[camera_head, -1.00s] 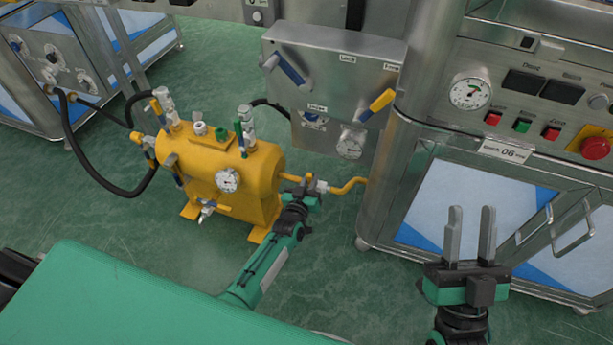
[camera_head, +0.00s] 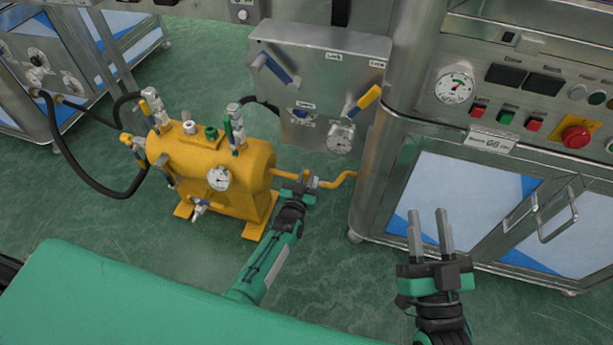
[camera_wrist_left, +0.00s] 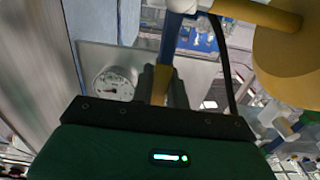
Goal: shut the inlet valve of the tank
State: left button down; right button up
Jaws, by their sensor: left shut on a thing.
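The yellow tank (camera_head: 235,172) stands on the floor, with a bent yellow pipe (camera_head: 343,179) running from its right side toward the steel column. My left gripper (camera_head: 300,190) is low at this pipe, right of the tank. In the left wrist view its dark fingers (camera_wrist_left: 162,87) are shut around the yellow part of a lever (camera_wrist_left: 160,84), whose blue part shows above. I take this as the inlet valve handle. The valve body is mostly hidden in the head view. My right gripper (camera_head: 430,235) is open and empty, fingers up, before the cabinet.
A steel panel (camera_head: 320,85) with levers and a gauge (camera_head: 341,138) hangs behind the pipe. The control cabinet (camera_head: 450,185) with its red button (camera_head: 576,137) is at right. A black hose (camera_head: 95,180) loops left of the tank.

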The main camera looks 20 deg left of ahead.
aim_at(306, 179)
pick_arm(q)
jog(key=c, duration=1.4)
grip_release()
jog(key=shift+d, duration=0.1)
